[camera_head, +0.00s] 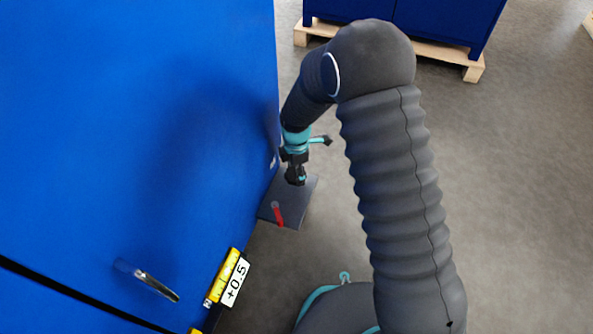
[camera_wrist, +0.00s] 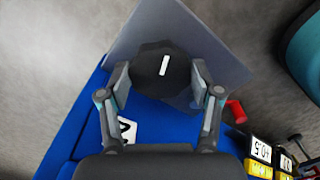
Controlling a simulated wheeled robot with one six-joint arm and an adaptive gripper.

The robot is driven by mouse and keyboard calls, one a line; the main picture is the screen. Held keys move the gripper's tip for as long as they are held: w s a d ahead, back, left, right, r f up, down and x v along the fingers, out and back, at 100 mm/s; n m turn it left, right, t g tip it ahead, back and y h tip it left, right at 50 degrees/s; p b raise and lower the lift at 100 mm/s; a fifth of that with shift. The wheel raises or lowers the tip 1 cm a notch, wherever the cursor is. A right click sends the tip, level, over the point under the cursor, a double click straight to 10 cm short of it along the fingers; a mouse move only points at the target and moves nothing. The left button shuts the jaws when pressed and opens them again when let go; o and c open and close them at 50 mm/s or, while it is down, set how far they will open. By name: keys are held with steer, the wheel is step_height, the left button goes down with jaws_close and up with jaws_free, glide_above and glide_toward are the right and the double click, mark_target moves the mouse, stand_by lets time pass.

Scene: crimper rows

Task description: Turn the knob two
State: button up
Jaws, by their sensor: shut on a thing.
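The black knob (camera_wrist: 160,85) has many flat sides and a white pointer mark on its face, tilted slightly right of upright in the wrist view. My gripper (camera_wrist: 161,76) has a finger on each side of the knob and is shut on it. The knob sits in front of a grey plate (camera_wrist: 205,35) on the blue cabinet. In the head view my gripper (camera_head: 296,178) is at the grey plate (camera_head: 300,205), and the knob is hidden by it or too small to make out.
A red handle (camera_head: 278,214) is on the plate, close to my gripper; it also shows in the wrist view (camera_wrist: 237,111). A yellow part and a "+0.5" label (camera_head: 236,282) are nearer on the blue cabinet (camera_head: 150,110), with a metal handle (camera_head: 157,287). Open floor (camera_head: 520,200) lies to the right.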

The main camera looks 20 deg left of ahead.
steer(key=shift+n, duration=2.1)
steer(key=o, duration=1.1)
steer(key=shift+o, duration=0.2)
steer(key=shift+a+r, duration=0.1)
step_height(320, 180, up, 12)
